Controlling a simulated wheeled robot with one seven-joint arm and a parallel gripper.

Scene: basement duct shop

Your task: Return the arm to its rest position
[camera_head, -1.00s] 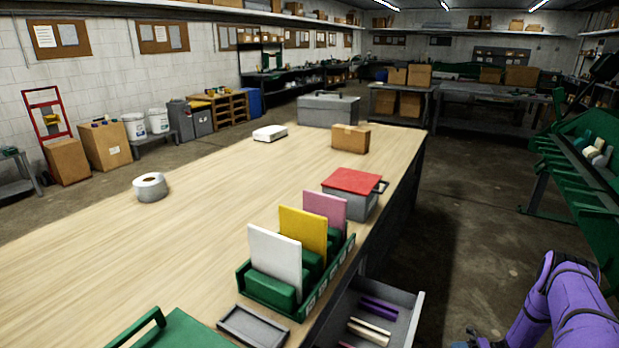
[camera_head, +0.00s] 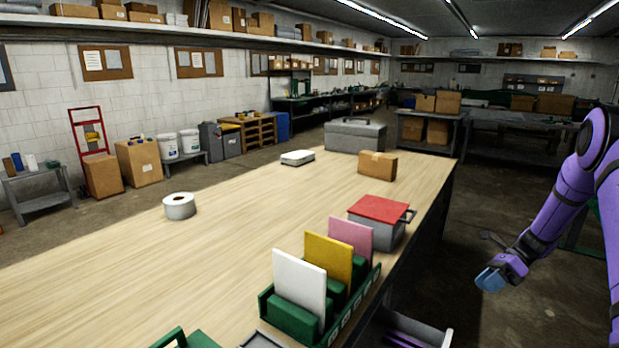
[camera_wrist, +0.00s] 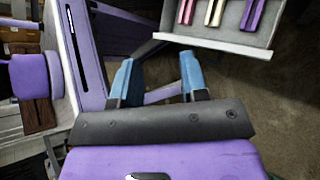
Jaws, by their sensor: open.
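My purple arm shows at the right of the head view, clear of the workbench (camera_head: 130,262). My gripper (camera_head: 488,282) hangs over the floor to the right of the bench, with its blue fingertips pointing left. In the wrist view my gripper (camera_wrist: 157,82) has its two blue fingers apart with nothing between them. An open grey drawer (camera_wrist: 215,40) lies beyond the fingers in the wrist view and holds several coloured bars. The drawer also shows at the bottom of the head view (camera_head: 447,338), mostly cut off.
On the bench stand a green rack (camera_head: 340,318) with white, yellow and pink panels, a red-lidded grey box (camera_head: 378,232), a cardboard box (camera_head: 377,164), a tape roll (camera_head: 179,206) and a grey toolbox (camera_head: 355,136). The floor right of the bench looks clear.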

